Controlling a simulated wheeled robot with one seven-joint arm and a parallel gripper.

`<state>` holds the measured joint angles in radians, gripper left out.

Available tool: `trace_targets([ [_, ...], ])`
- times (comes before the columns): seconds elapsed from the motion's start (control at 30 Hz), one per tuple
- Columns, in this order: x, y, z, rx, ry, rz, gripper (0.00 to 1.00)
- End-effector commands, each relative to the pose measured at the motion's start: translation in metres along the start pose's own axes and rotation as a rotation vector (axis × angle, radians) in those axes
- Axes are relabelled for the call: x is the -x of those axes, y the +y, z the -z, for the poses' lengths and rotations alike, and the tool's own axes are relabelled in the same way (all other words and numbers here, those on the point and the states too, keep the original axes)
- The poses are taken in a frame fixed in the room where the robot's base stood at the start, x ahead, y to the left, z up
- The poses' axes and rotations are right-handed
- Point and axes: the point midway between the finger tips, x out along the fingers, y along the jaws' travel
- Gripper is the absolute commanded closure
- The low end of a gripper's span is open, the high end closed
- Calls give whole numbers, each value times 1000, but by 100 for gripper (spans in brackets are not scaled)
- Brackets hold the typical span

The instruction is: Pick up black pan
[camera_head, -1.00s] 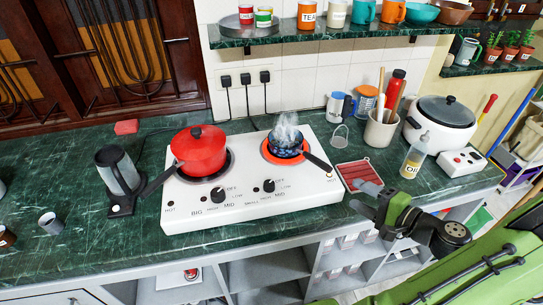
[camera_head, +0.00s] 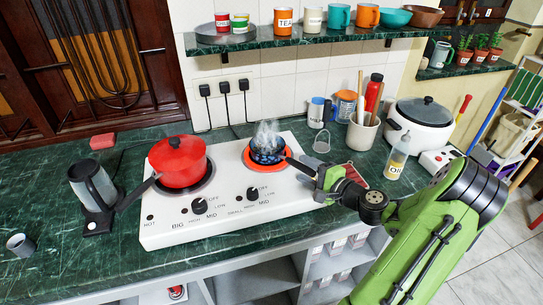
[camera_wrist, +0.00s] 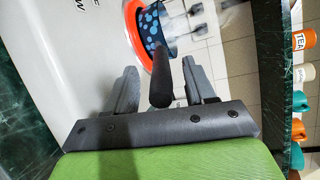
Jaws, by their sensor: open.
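The black pan (camera_head: 268,150) is small, with a blue spotted body, and sits on the right burner, which glows red-orange. Steam rises from it. In the wrist view the pan (camera_wrist: 155,30) is at the top, and its black handle (camera_wrist: 161,80) points toward my gripper. My gripper (camera_wrist: 163,82) is open, with one finger on each side of the handle's end; I cannot tell whether either finger touches it. In the head view my gripper (camera_head: 305,168) is at the right edge of the stove, by the pan's handle, and hides part of it.
A red pot (camera_head: 178,162) stands on the left burner of the white stove (camera_head: 225,215). A kettle (camera_head: 92,190) is at the left. An oil bottle (camera_head: 397,158), a utensil holder (camera_head: 362,133) and a white cooker (camera_head: 420,125) stand at the right. A shelf (camera_head: 300,40) with cups runs above.

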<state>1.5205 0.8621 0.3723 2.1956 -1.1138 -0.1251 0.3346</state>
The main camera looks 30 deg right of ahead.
Motion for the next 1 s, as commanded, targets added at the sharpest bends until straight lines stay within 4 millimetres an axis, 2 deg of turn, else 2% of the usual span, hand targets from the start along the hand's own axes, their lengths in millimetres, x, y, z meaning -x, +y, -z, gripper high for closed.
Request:
trace_targets([
  [0.2,-1,0,0,-1,2,0,47],
  [0.5,-1,0,0,-1,1,0,93],
  [0.57,-1,0,0,-1,1,0,100],
  [0.87,0,-4,0,0,0,2,100],
  [1.0,4,-28,-5,4,0,2,100],
])
